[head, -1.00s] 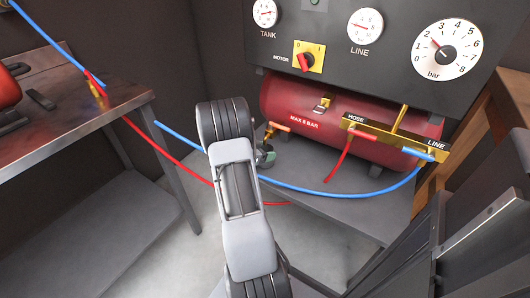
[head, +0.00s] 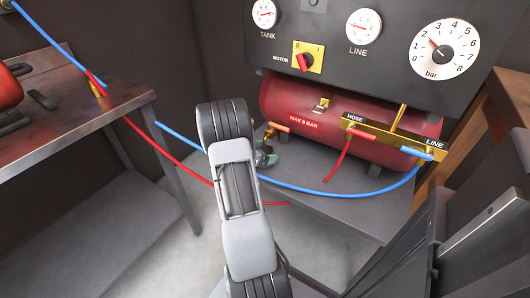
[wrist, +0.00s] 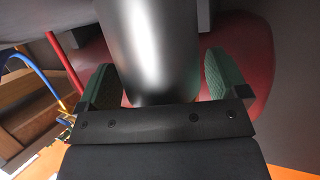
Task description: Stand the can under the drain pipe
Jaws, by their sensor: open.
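In the wrist view, a smooth dark grey cylinder (wrist: 155,45), which looks like the can, lies between the two green-padded fingers of my gripper (wrist: 160,78). The jaws are open, with a gap visible on at least the right side of the cylinder. Its far end runs out of the picture, and I cannot tell what it rests on. In the head view my gripper (head: 265,157) is mostly hidden behind my arm, below the left end of the red tank, and the can is not visible. A brass fitting with an orange lever (head: 278,127) is there; the drain pipe is not clearly visible.
The red tank (head: 300,105) stands on a grey shelf (head: 330,222) under the gauge panel (head: 390,70). A blue hose (head: 330,193) and a red hose (head: 165,155) sag across near my arm. A metal workbench (head: 60,125) stands at the left.

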